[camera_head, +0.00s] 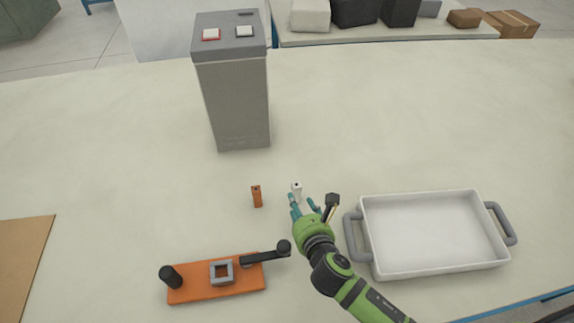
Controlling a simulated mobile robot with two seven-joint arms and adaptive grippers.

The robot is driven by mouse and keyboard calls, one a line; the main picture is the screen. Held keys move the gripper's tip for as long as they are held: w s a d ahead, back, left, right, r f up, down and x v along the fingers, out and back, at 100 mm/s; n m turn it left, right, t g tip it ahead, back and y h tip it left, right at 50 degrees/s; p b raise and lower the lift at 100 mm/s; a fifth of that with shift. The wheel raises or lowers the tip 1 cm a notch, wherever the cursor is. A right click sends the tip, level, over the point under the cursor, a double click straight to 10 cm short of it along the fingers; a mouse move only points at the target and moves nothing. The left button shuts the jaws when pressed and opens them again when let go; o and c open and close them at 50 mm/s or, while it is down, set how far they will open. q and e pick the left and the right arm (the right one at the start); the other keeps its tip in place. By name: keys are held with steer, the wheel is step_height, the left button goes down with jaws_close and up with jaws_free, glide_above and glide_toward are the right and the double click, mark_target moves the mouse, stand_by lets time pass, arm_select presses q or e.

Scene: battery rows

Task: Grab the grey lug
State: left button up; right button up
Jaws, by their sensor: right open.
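The small grey lug (296,187) stands on the table near the middle, pale with a dark hole near its top. My right gripper (307,205) comes in from the lower right, with its teal fingers open and close to the lug on its near side. A fingertip overlaps the lug's lower part in the picture, so I cannot tell whether they touch. A copper-brown lug (257,196) stands to the left of the grey one. My left gripper is not in view.
A tall grey battery (234,100) with red and white terminals stands behind. An orange base (196,291) with a grey square socket and black handles lies in front. A white tray (440,267) with grey handles is at right, close to my right arm.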

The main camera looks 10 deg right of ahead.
mark_target(295, 194)
steer(key=shift+w, duration=0.25)
steer(key=shift+x, duration=1.15)
steer(key=x, duration=0.4)
steer(key=shift+w+d+r, duration=0.15)
steer(key=shift+w, duration=0.05)
steer(key=c, duration=1)
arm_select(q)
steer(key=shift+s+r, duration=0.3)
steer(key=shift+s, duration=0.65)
arm_select(e)
jaws_close()
